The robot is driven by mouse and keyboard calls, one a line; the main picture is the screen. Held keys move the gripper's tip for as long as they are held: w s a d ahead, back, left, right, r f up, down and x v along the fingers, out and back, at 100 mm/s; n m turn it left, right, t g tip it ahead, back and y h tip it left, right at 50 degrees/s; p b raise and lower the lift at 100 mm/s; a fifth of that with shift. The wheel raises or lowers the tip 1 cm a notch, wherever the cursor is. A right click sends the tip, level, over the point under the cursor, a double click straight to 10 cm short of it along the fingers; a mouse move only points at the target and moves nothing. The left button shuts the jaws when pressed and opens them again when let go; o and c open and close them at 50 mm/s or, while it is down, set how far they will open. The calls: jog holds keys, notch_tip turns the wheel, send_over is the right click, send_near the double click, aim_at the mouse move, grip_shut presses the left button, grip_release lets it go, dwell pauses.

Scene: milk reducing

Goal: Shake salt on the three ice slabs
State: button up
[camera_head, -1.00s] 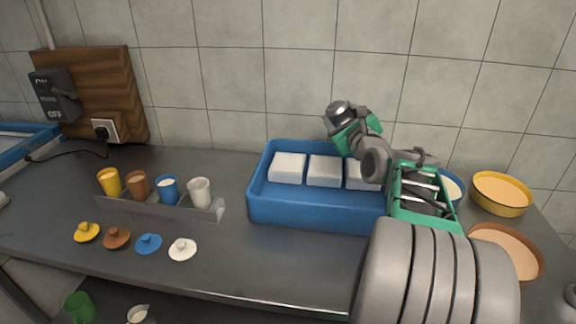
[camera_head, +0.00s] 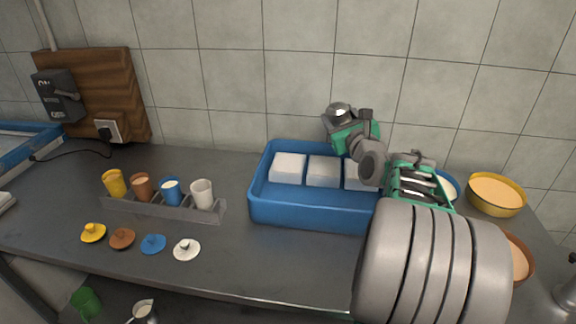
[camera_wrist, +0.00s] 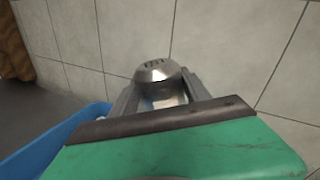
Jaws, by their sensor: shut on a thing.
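My gripper (camera_head: 347,124) is shut on a metal salt shaker (camera_head: 339,110) with a domed, holed top, held above the back right of the blue tray. The shaker also shows between the fingers in the wrist view (camera_wrist: 158,78), its dome upward and apparently tilted a little. Three white ice slabs lie in a row in the blue tray (camera_head: 310,214): the left slab (camera_head: 288,168), the middle slab (camera_head: 323,171) and the right slab (camera_head: 356,176). My arm partly hides the right slab and the tray's right end. I cannot make out any salt on the slabs.
A grey rack (camera_head: 150,207) with several coloured cups stands left of the tray, with matching lids in front. A yellow bowl (camera_head: 497,194) and a brown bowl (camera_head: 519,258) stand at the right. The tiled wall is close behind the tray.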

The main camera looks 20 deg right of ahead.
jog(key=shift+r+m+p, duration=0.2)
jog(key=shift+m+p, duration=0.7)
jog(key=shift+p, duration=0.45)
jog(key=shift+r+m+p, duration=0.2)
jog(key=shift+m+p, duration=0.7)
jog(key=shift+p, duration=0.45)
jog(key=shift+f, duration=0.1)
dwell(0.6)
